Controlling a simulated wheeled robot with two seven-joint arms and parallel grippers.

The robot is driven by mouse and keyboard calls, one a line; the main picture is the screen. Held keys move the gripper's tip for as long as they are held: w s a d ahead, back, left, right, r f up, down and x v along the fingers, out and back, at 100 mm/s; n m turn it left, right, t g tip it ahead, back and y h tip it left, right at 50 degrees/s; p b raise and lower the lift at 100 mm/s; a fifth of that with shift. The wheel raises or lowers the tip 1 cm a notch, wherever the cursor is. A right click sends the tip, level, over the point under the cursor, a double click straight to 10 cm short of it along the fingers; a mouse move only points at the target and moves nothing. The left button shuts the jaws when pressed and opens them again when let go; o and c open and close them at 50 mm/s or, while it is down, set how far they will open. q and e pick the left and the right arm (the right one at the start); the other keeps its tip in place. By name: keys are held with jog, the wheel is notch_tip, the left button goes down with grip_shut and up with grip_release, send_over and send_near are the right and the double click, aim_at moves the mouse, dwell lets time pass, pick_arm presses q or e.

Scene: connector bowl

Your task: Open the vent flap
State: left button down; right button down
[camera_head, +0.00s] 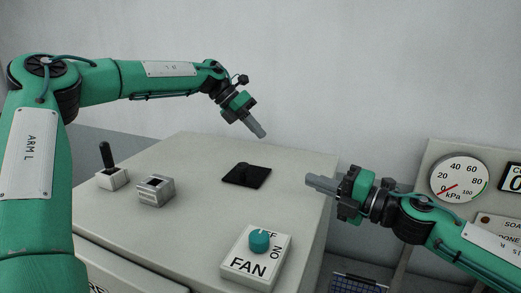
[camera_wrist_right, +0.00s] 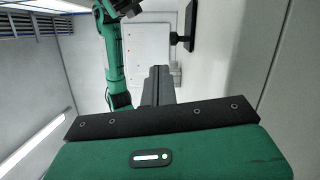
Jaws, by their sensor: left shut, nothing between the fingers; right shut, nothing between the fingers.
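A black square plate (camera_head: 260,180) with a dark raised piece lies on the pale cabinet top (camera_head: 195,152); it may be the vent flap, but no label shows. My left gripper (camera_head: 260,132) is shut and empty, pointing down to the right above and behind the plate. My right gripper (camera_head: 310,181) is shut and empty, pointing left, to the right of the plate and apart from it. Its closed fingers also show in the right wrist view (camera_wrist_right: 158,84). Whether the plate is hinged or lifted cannot be told.
A black-handled lever (camera_head: 106,156) and a grey block (camera_head: 155,191) stand at the left of the cabinet top. A pressure gauge (camera_head: 459,179) is at the right.

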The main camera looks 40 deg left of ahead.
send_over(260, 173)
jog(key=s+d, duration=0.1)
jog(key=s, duration=0.3)
jog(key=shift+w+d+r, duration=0.1)
jog(key=shift+d+r, duration=0.1)
jog(key=shift+r, duration=0.15)
jog(key=shift+w+a+r, duration=0.1)
jog(key=shift+w+a, duration=0.25)
jog(key=shift+w, duration=0.25)
jog(key=shift+w+a+r, duration=0.1)
jog(key=shift+w+a, duration=0.2)
jog(key=shift+w, duration=0.25)
jog(key=shift+w+a+r, duration=0.1)
jog(key=shift+w+r, duration=0.05)
jog(key=shift+w, duration=0.65)
pick_arm(q)
jog(key=shift+a, duration=0.1)
jog(key=c, duration=1.1)
grip_release()
jog(key=shift+r, duration=0.1)
